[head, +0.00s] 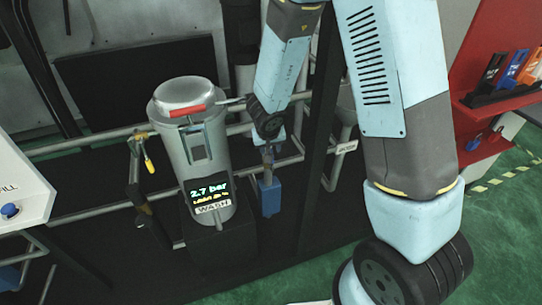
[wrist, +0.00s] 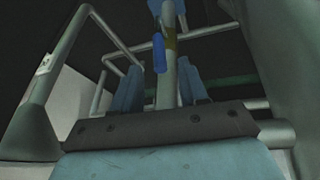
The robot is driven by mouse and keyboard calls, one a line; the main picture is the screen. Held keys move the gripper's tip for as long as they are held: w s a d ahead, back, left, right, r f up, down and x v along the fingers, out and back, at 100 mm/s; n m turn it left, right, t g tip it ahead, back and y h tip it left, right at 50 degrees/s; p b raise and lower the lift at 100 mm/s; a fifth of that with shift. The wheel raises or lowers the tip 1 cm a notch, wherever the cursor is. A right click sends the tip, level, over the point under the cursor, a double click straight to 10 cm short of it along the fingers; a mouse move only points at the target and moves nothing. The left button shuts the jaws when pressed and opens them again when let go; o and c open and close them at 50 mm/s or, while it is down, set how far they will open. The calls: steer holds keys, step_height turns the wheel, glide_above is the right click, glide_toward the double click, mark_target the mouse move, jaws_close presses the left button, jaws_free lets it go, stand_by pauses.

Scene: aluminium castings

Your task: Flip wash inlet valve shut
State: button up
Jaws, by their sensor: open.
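The wash vessel (head: 205,150) is a grey upright cylinder with a red bar on its lid. Its display reads 2.7 bar above a WASH label (head: 213,207). A yellow lever (head: 149,163) hangs down at the pipe on its left. In the wrist view, a blue lever (wrist: 159,52) hangs beside an upright pipe. I cannot tell which lever is the wash inlet valve. My gripper (wrist: 159,74) is open, its two blue fingers apart with the upright pipe showing between them. The blue lever is beyond the fingers, and contact is not visible. In the head view my wrist hides most of the gripper.
Horizontal grey pipes (head: 85,146) run left and right of the vessel. A white panel (head: 22,200) is at left, a red shelf (head: 478,120) at right. Green floor lies right.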

steer(key=shift+x, duration=3.5)
steer(key=shift+c, duration=0.2)
jaws_close()
